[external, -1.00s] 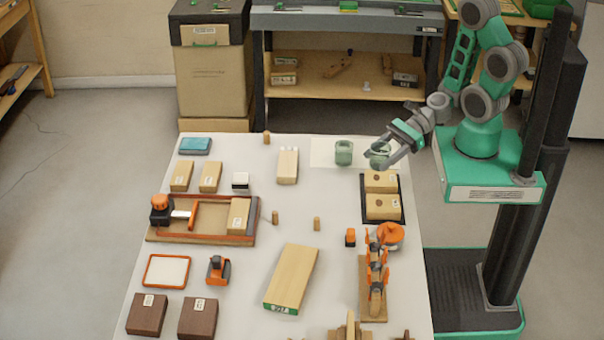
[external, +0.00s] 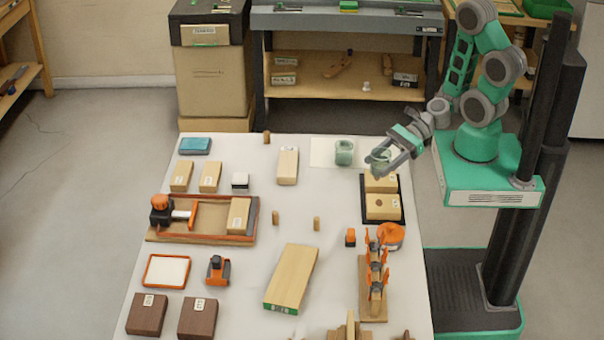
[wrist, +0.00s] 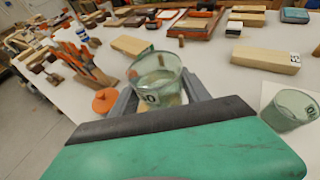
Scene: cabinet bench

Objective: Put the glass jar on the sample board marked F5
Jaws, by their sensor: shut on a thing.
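My gripper (external: 378,166) is shut on a clear greenish glass jar (wrist: 158,78), held upright between the fingers in the wrist view. The held jar (external: 381,158) is partly hidden by the fingers in the external view, near the far end of a black tray with two wooden blocks. A second glass jar (external: 344,152) stands on a pale sheet to the left; it also shows at the right of the wrist view (wrist: 290,108). Several boards carry small labels, such as the far block (external: 381,183) and near block (external: 383,207) in the tray. I cannot read F5 on any.
A long wooden board (external: 291,278) lies in the table's front middle. An orange-lidded pot (external: 391,236) and a rack with orange tools (external: 375,275) stand in front of the black tray (external: 402,216). A pale labelled block (external: 287,166) stands left of the sheet (external: 322,152).

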